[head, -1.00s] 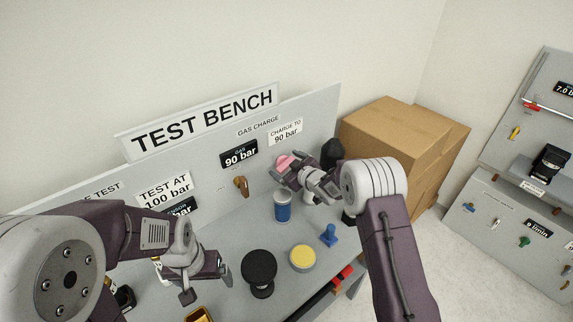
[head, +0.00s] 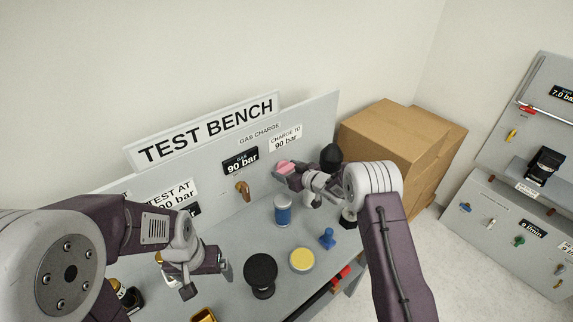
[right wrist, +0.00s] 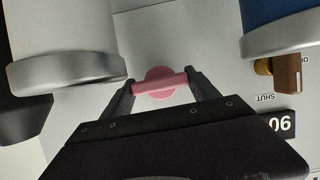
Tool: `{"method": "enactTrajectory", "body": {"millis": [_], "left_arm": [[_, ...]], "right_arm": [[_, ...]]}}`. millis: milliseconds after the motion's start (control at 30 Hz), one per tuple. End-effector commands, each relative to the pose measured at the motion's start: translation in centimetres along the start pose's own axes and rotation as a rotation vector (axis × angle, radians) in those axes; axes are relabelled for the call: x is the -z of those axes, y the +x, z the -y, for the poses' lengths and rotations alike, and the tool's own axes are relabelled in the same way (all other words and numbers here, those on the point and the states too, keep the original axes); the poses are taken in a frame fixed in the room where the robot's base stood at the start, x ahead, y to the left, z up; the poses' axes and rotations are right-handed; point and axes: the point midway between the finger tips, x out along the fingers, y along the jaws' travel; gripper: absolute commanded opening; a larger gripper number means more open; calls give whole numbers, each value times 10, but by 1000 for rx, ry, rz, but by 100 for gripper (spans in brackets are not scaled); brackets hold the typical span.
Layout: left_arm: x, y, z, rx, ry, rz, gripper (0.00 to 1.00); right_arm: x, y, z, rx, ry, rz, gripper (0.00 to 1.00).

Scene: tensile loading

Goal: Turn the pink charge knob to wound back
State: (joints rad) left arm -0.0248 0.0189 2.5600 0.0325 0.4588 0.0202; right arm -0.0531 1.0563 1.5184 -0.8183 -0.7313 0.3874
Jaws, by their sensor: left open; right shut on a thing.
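The pink charge knob (right wrist: 160,84) is a round base with a crossbar on the grey bench panel. In the right wrist view its bar lies nearly level across the picture. My right gripper (right wrist: 161,86) is shut on the knob, with one finger at each end of the bar. In the head view the pink knob (head: 287,166) is partly hidden by my right gripper (head: 288,175). My left gripper (head: 207,279) is open and empty above the left part of the bench, away from the knob.
A blue can (head: 282,211), yellow-topped disc (head: 302,260), black round piece (head: 261,272) and blue piece (head: 327,238) stand on the bench. Cardboard boxes (head: 405,145) are behind right.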

Motion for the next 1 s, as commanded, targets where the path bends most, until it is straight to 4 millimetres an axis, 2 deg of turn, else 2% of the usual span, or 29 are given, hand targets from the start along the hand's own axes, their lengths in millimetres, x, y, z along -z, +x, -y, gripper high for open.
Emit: {"method": "enactTrajectory", "body": {"millis": [33, 300, 600, 1000], "left_arm": [[1, -10, 0, 0, 0, 0, 91], [2, -24, 0, 0, 0, 0, 91], [3, -29, 0, 0, 0, 0, 91], [3, -29, -1, 0, 0, 0, 91]], "right_arm": [[4, -2, -1, 12, 31, 1, 28], [2, -1, -2, 78, 187, 0, 29], [0, 0, -2, 116, 279, 0, 29], [0, 0, -2, 122, 296, -2, 29]]}}
